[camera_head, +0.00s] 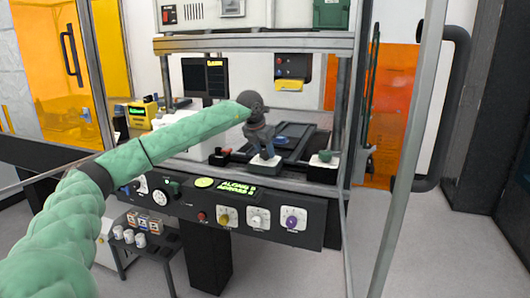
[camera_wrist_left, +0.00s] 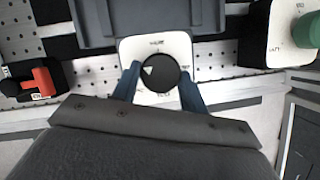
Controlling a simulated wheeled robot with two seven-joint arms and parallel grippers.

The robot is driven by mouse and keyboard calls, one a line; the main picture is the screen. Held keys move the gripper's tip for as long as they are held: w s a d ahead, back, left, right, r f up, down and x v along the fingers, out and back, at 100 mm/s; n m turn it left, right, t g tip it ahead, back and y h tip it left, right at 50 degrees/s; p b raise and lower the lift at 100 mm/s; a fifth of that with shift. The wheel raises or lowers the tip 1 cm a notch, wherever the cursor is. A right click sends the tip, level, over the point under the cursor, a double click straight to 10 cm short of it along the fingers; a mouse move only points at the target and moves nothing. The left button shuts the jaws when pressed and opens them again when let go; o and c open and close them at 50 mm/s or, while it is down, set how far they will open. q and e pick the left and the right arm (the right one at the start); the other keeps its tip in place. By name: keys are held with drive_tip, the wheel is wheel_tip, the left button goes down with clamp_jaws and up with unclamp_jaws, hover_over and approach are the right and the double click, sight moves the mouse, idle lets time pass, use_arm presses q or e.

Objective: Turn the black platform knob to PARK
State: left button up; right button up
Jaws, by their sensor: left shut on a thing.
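The black platform knob (camera_wrist_left: 158,74) sits on a white plate (camera_wrist_left: 181,45) with small printed labels at its edges. A white pointer mark on the knob faces left in the wrist view. The label text is too small to read surely, so I cannot tell which one is PARK. My left gripper (camera_wrist_left: 160,84) is shut on the knob, one blue finger on each side. In the head view my left gripper (camera_head: 262,143) reaches down from above over the white plate (camera_head: 264,161), and the knob is hidden there. My right gripper is not in view.
A dark tray (camera_head: 299,144) lies behind. A front panel (camera_head: 240,212) with several knobs is below. A frame post (camera_head: 342,95) stands at right.

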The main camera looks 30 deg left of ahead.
use_arm(q)
drive_tip(key=shift+a+m+h, duration=0.1)
drive_tip(key=shift+m+h, duration=0.3)
drive_tip(key=shift+m, duration=0.5)
drive_tip(key=shift+m+g+h+p, duration=0.3)
drive_tip(key=shift+m+p, duration=0.05)
drive_tip(key=shift+m, duration=0.55)
drive_tip(key=m, duration=0.2)
drive_tip(key=m+g+h+p, duration=0.1)
drive_tip(key=m, duration=0.1)
drive_tip(key=m+h+p, duration=0.1)
drive_tip(key=m, duration=0.2)
drive_tip(key=shift+w+a+g, duration=0.25)
drive_tip(key=shift+g, duration=0.05)
drive_tip(key=shift+m+g+h+p, duration=0.35)
drive_tip(key=shift+m+g, duration=0.15)
drive_tip(key=shift+m, duration=0.8)
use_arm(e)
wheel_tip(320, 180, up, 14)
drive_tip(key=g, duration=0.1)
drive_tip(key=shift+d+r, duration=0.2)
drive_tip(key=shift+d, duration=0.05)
use_arm(q)
drive_tip(key=shift+a, duration=0.1)
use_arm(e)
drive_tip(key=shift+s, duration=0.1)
use_arm(q)
drive_tip(key=o, duration=1)
